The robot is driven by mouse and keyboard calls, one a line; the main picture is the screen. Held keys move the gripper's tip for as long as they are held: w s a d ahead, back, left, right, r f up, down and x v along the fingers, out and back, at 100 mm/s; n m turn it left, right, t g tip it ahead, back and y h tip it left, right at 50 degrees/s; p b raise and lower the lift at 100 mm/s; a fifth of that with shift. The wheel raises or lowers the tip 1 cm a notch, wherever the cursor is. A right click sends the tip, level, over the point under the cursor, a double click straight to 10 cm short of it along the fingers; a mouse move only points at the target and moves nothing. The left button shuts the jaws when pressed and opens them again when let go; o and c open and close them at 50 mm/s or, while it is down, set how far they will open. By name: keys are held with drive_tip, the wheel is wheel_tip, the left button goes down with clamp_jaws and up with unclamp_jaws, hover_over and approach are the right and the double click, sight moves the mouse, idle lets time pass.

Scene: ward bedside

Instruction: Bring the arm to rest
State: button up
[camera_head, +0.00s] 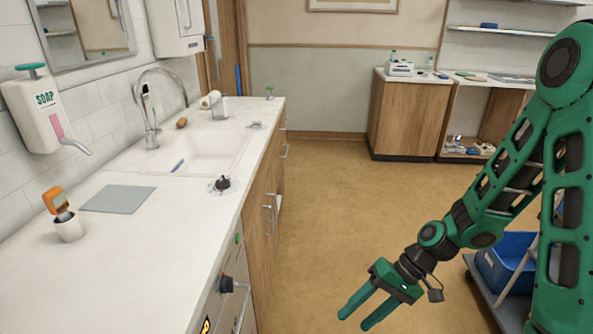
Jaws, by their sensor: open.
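My green arm comes in from the right side of the head view, bent at the elbow and reaching down and to the left. My gripper (353,321) hangs over the open floor to the right of the counter. Its two green fingers are apart, with nothing between them. It touches nothing that I can see.
A white counter (120,250) with a sink (205,150) runs along the left. A blue bin (503,262) is beside my arm. The middle floor (340,200) is clear.

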drive_tip(key=s+d+r+m+t+h, duration=0.1)
drive_tip(key=s+d+r+h, duration=0.15)
drive_tip(key=d+r, duration=0.45)
drive_tip(key=s+d+r+m+h, duration=0.1)
drive_tip(key=d+r+h, duration=0.2)
drive_tip(key=d, duration=0.7)
drive_tip(key=s+d+r+m+t+h, duration=0.1)
drive_tip(key=s+d+r+m+h, duration=0.1)
drive_tip(key=s+d+r+m, duration=0.3)
drive_tip(key=s+d+r, duration=0.3)
drive_tip(key=s+r, duration=0.2)
drive_tip(key=s, duration=0.1)
drive_tip(key=shift+s+d+r, duration=0.2)
drive_tip(key=shift+s+d, duration=0.15)
drive_tip(key=shift+s, duration=0.05)
drive_tip(key=shift+w+f, duration=0.25)
drive_tip(key=shift+w, duration=0.4)
